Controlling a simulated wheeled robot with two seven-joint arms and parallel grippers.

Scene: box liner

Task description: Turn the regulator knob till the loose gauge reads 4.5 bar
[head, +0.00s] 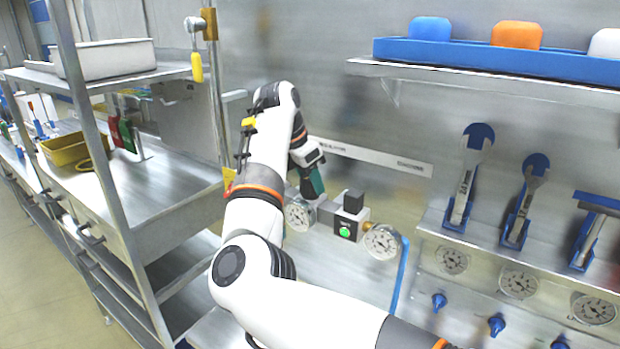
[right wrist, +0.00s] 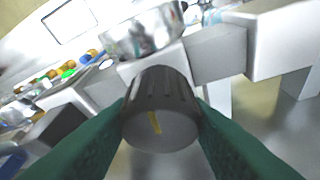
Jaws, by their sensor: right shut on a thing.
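The regulator knob (right wrist: 160,108) is dark grey and ribbed, with a yellow mark on its face, in the right wrist view. My right gripper (right wrist: 155,125) is shut on it, green fingers on both sides. In the head view, my right gripper (head: 316,183) is beside the regulator assembly, and its fingers hide the knob. The assembly has a left gauge (head: 299,215), a right gauge (head: 382,241), a black block (head: 353,201) and a green light (head: 344,232). The dial readings are too small to tell, and I cannot tell which gauge is loose. My left gripper is not in view.
Several panel gauges (head: 519,283) and blue knobs (head: 439,301) are at the lower right, below tools on blue holders (head: 465,180). A blue hose (head: 400,275) hangs by the right gauge. A shelf with a blue tray (head: 480,57) is above. A metal rack (head: 130,235) stands left.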

